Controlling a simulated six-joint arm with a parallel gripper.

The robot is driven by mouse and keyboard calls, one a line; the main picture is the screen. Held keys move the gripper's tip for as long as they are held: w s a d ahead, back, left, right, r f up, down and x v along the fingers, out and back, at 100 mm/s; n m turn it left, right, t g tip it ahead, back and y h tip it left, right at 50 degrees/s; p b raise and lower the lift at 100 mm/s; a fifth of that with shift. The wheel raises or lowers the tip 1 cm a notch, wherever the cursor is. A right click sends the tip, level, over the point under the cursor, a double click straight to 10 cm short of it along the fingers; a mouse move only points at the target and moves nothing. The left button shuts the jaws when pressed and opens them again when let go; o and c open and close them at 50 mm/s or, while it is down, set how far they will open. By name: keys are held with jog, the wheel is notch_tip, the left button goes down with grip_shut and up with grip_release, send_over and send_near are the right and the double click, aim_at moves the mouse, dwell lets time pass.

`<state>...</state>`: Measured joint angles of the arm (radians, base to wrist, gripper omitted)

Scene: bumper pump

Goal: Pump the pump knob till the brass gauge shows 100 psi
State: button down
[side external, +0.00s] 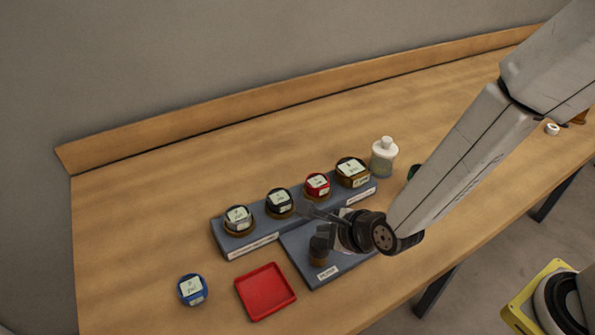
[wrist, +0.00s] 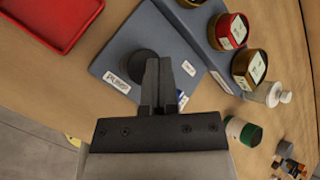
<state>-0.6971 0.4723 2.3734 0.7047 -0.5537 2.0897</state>
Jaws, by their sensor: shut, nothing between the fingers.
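The dark round pump knob (wrist: 141,65) stands on a blue-grey plate (wrist: 112,48) beside a printed label; in the side external view the knob (side external: 319,247) is partly covered by my gripper. My gripper (wrist: 165,62) is shut and empty. In the wrist view its fingertips appear just right of the knob; whether they touch it I cannot tell. In the side external view my gripper (side external: 309,209) shows over the plate. The gauge with a brass-coloured rim (side external: 352,171) is at the right end of the gauge stand; it also shows in the wrist view (wrist: 249,66). Its reading is too small to read.
A red tray (side external: 266,292) and a blue round item (side external: 192,290) lie at the front left. A white-capped bottle (side external: 384,157) stands right of the stand. The left table is clear.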

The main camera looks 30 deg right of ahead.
aim_at(323, 241)
jog(key=shift+f, duration=1.55)
dwell(2.1)
jog(key=shift+r, duration=1.5)
jog(key=shift+r, duration=0.1)
jog(key=shift+r, duration=2.45)
jog(key=shift+d, duration=0.1)
jog(key=s+d+n+g+h, duration=0.1)
jog(key=s+d+n+g, duration=0.2)
jog(key=d+n, duration=0.7)
jog(key=s+d+n+g+h, duration=0.1)
jog(key=s+d+n+g, duration=0.2)
jog(key=d+n, duration=0.8)
jog(key=s+n, duration=0.1)
jog(key=n, duration=0.2)
jog(key=shift+d+f+n, duration=0.15)
jog(key=shift+d+n, duration=0.1)
jog(key=shift+n, duration=0.05)
